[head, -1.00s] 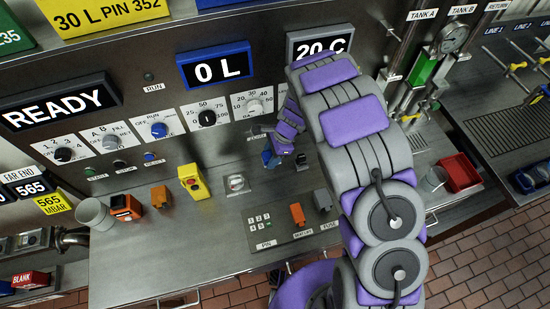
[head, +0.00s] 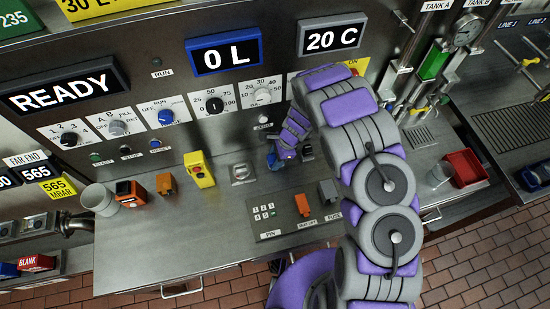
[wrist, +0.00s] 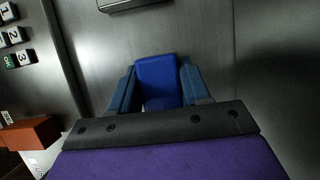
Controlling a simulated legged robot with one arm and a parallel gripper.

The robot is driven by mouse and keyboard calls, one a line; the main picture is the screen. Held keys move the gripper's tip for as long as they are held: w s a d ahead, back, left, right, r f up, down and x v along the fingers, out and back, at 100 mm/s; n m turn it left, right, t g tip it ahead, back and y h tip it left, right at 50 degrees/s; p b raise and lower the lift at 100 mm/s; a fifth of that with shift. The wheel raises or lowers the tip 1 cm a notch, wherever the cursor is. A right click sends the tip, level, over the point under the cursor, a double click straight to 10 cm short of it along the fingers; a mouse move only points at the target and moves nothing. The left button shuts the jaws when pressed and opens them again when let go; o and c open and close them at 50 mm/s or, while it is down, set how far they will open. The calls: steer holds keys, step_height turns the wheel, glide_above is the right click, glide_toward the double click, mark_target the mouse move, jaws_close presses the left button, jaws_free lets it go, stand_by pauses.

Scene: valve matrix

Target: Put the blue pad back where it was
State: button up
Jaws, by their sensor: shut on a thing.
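The blue pad (wrist: 158,82) sits between the two blue-grey fingers of my gripper (wrist: 155,88) in the wrist view, and the jaws are shut on it. Plain grey metal lies beyond the pad. In the head view my gripper (head: 275,160) points down over the metal counter, right of the grey rotary switch (head: 241,173). The pad is hard to tell apart from the fingers there. A small dark piece (head: 306,152) stands just right of the gripper, partly hidden by my arm. I cannot tell whether the pad touches the counter.
A keypad (head: 264,211), an orange block (head: 302,204) and a grey block (head: 327,190) stand nearer the counter's front. A yellow box (head: 199,169) stands to the left. The dial panel (head: 214,104) rises behind. Bare counter (head: 190,225) lies at the front left.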

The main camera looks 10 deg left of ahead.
steer(key=shift+a, duration=0.15)
steer(key=o, duration=0.5)
steer(key=shift+a, duration=0.15)
steer(key=o, duration=0.4)
steer(key=shift+d, duration=0.25)
steer(key=shift+o, duration=0.2)
steer(key=shift+d+r, duration=0.1)
steer(key=shift+d, duration=0.1)
steer(key=v, duration=1.1)
steer(key=shift+r, duration=0.45)
steer(key=shift+a, duration=0.1)
